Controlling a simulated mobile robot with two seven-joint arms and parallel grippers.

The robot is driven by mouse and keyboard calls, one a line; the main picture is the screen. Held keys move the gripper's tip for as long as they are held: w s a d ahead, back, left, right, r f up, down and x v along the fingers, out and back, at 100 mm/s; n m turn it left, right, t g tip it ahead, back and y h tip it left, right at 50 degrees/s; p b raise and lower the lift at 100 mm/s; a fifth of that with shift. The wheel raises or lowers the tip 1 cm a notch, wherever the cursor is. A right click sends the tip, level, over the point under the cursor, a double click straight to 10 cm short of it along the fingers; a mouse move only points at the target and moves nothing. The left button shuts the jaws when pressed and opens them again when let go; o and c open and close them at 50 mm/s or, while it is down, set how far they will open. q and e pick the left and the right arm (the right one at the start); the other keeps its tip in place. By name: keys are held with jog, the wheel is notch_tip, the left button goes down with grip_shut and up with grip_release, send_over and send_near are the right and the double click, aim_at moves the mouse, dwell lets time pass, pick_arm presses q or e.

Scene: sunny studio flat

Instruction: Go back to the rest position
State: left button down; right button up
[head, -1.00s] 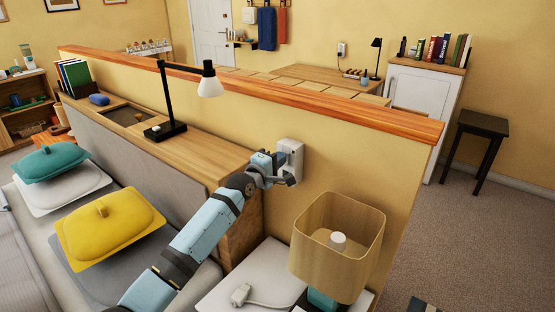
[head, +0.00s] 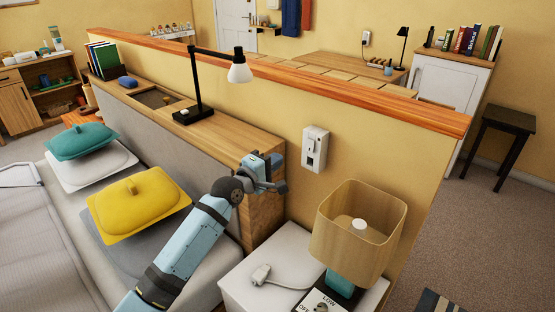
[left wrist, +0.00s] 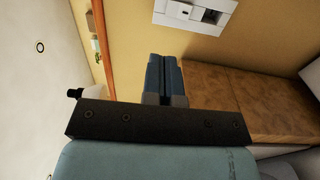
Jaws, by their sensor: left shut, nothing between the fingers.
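My left gripper (head: 280,174) is in the middle of the head view, in front of the low partition wall. It is shut and holds nothing. In the left wrist view its closed fingers (left wrist: 164,78) show side by side. A white wall plate (head: 315,149) is fixed on the yellow partition, to the right of the gripper and apart from it. The plate also shows at the top of the left wrist view (left wrist: 196,14). My right gripper is not in view.
A wooden ledge unit (head: 226,136) with a black desk lamp (head: 196,85) stands left of the gripper. A white bedside table (head: 240,280) with a plug and a tan-shaded lamp (head: 345,240) is below right.

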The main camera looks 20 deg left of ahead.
pick_arm(q)
jog(key=s+d+f+m+g+y, duration=0.1)
jog(key=s+d+f+m+g, duration=0.25)
jog(key=s+f+m, duration=0.95)
jog(key=s+d+f+m+g+y, duration=0.1)
jog(key=s+d+f+m, duration=0.1)
jog(key=s+f, duration=0.8)
jog(key=s+d+f+m+g+y, duration=0.15)
jog(key=s+f, duration=0.45)
jog(key=s, duration=0.8)
notch_tip(320, 180, up, 12)
jog(key=a+p, duration=0.1)
jog(key=p, duration=1.1)
jog(key=shift+s+f+p, duration=0.15)
jog(key=shift+s+p, duration=0.15)
jog(key=shift+s, duration=0.05)
jog(key=shift+a+m+h, duration=0.1)
jog(key=shift+m+h, duration=0.15)
